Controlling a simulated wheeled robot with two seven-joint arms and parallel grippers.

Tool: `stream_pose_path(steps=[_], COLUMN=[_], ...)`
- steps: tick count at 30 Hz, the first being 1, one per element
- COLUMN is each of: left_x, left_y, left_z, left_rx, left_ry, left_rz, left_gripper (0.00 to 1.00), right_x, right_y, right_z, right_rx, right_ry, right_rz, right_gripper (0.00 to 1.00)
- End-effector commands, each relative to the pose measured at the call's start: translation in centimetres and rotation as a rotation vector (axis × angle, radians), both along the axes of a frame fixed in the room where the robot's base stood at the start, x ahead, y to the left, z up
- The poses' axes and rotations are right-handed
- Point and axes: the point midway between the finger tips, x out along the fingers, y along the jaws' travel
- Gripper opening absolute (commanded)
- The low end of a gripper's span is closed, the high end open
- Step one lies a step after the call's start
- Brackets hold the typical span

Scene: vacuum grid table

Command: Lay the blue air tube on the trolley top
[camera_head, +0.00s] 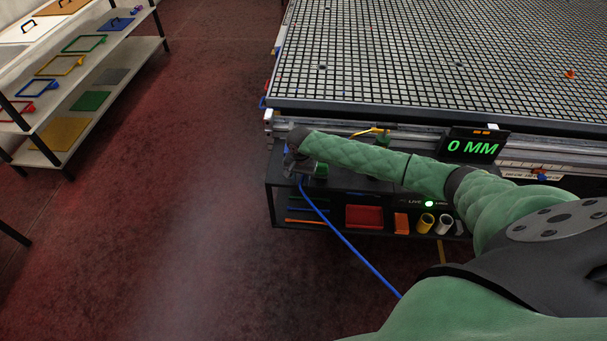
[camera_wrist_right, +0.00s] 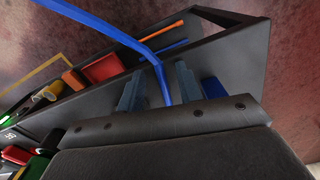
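The blue air tube (camera_head: 345,241) is a thin flexible line. In the head view it runs from my right gripper (camera_head: 300,167) down to the right and passes behind my green arm, which hides its other end. The right gripper is over the left end of the dark trolley (camera_head: 273,205). The exact contact is hard to see. My left gripper is not in view.
The trolley's open shelf holds a red box (camera_head: 364,217), an orange block (camera_head: 401,223) and several cylinders. The grid table (camera_head: 440,60) rises behind it, with a "0 MM" display (camera_head: 473,147). A shelf rack (camera_head: 85,80) stands at far left. The floor between is clear.

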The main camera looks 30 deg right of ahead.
Motion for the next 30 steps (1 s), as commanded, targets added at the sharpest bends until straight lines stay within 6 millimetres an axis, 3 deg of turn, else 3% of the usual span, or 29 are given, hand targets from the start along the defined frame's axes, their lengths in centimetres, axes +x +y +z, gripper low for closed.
stream_pose_path(steps=[2, 6, 8, 20, 23, 25, 30], left_x=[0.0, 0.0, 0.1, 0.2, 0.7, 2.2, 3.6], left_y=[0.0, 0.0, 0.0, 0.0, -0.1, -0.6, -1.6], left_z=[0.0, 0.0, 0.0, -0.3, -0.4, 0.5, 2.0], left_rx=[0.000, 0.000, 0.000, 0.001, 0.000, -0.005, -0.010], left_ry=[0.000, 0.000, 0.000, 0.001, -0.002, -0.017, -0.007], left_rz=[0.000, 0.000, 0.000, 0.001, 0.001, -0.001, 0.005], left_gripper=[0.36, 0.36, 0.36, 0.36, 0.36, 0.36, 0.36], right_x=[0.0, 0.0, 0.0, 0.0, 0.1, 0.1, 0.1], right_y=[0.0, 0.0, 0.0, 0.0, 0.0, 0.0, 0.0], right_z=[0.0, 0.0, 0.0, 0.5, 1.6, 2.8, 5.8], right_rx=[0.000, 0.000, 0.000, 0.001, 0.001, 0.001, 0.001], right_ry=[0.000, 0.000, 0.000, -0.002, -0.002, -0.003, -0.003], right_rz=[0.000, 0.000, 0.000, 0.000, 0.001, 0.001, 0.000], right_gripper=[0.36, 0.08, 0.00, 0.00, 0.00, 0.00, 0.00])
